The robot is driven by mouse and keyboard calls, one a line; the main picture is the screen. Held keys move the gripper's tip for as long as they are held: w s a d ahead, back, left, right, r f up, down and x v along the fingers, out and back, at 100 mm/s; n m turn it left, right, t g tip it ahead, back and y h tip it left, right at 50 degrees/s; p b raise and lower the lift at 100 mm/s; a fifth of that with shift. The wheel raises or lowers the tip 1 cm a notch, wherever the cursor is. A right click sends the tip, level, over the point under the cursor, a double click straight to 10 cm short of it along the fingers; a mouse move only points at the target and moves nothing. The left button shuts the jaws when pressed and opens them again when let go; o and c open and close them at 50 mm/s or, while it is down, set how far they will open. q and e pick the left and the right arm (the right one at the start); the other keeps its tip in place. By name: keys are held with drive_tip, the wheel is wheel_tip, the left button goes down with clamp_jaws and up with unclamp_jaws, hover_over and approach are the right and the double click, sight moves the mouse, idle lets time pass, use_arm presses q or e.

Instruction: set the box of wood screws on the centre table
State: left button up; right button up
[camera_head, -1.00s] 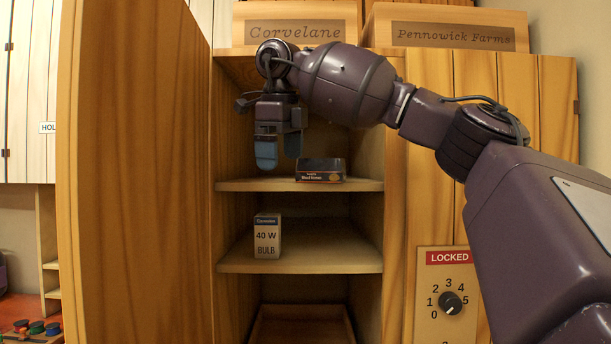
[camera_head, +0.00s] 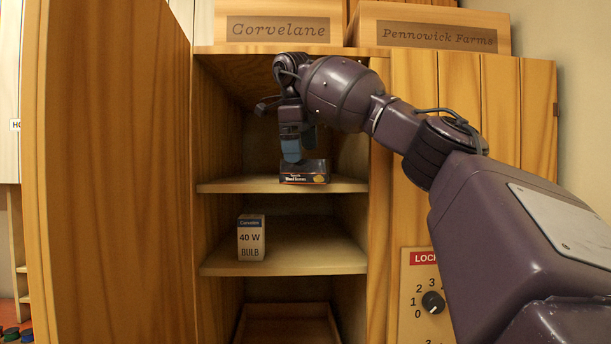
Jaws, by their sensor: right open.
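The dark box of wood screws (camera_head: 304,178) stands on the upper shelf of the open cabinet, its small printed label facing me. My right gripper (camera_head: 300,146) points down with its blue fingers apart, holding nothing. Its fingertips are just above the box's top edge in the picture, and the nearer finger overlaps the box's upper left part. I cannot tell whether they touch. The centre table and my left gripper are not in view.
A light bulb box (camera_head: 251,240) stands on the shelf below. The open cabinet door (camera_head: 115,180) walls off the left side. Labelled wooden crates (camera_head: 280,12) sit on top of the cabinet. A dial panel (camera_head: 412,300) is at lower right.

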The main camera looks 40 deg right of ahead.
sight(305, 166)
drive_tip(key=shift+w+d, duration=0.2)
drive_tip(key=shift+d, duration=0.15)
drive_tip(key=shift+x, duration=2.5)
drive_tip(key=shift+c, duration=0.2)
drive_tip(key=shift+s, duration=0.1)
drive_tip(key=c, duration=1.2)
drive_tip(key=shift+r, duration=0.1)
